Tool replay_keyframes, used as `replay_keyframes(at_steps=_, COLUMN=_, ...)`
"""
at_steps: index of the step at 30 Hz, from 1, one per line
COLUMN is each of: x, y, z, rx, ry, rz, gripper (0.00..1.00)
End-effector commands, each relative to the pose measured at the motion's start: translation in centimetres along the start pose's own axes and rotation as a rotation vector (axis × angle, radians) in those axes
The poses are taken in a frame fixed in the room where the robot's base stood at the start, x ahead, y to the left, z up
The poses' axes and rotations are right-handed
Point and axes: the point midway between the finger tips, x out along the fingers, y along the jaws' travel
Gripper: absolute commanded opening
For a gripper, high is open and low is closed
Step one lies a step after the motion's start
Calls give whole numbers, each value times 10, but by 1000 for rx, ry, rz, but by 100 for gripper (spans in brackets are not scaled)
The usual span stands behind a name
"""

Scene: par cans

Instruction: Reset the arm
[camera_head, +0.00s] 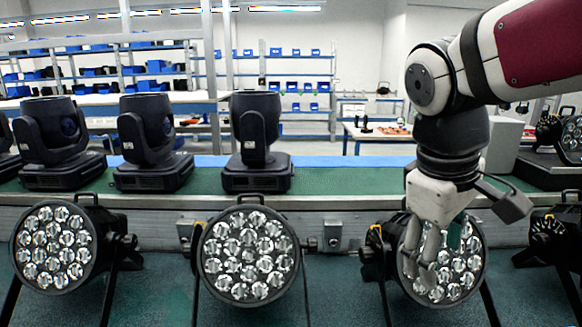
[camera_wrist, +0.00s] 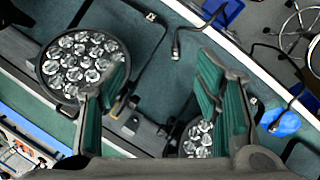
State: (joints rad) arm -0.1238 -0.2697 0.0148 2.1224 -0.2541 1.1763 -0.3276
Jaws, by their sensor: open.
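My gripper (camera_head: 431,258) hangs from the arm at the right of the head view, pointing down. It is in front of the right par can (camera_head: 464,262) and hides part of its lens face. In the wrist view my gripper (camera_wrist: 165,105) has its green-padded fingers spread apart, with nothing between them. A middle par can (camera_head: 249,252) and a left par can (camera_head: 54,246) stand on the near green surface. In the wrist view one par can (camera_wrist: 78,65) shows at upper left and another (camera_wrist: 198,140) is partly hidden between the fingers.
Moving-head lights (camera_head: 258,140) stand in a row on the raised green conveyor (camera_head: 330,180) behind. Another fixture (camera_head: 550,230) is at the right edge. Cables and a blue object (camera_wrist: 285,122) show in the wrist view. Shelves with blue bins (camera_head: 295,87) are far back.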

Motion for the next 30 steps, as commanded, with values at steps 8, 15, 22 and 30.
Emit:
replay_keyframes(at_steps=8, x=-5, y=-48, z=76, rx=366, ry=170, rz=-84, gripper=58)
replay_keyframes(at_steps=15, x=4, y=-75, z=103, rx=558, ry=252, rz=-137, gripper=58)
replay_keyframes(at_steps=22, x=6, y=-79, z=106, rx=591, ry=264, rz=-148, gripper=58)
replay_keyframes(at_steps=30, x=6, y=-79, z=106, rx=588, ry=264, rz=-147, gripper=58)
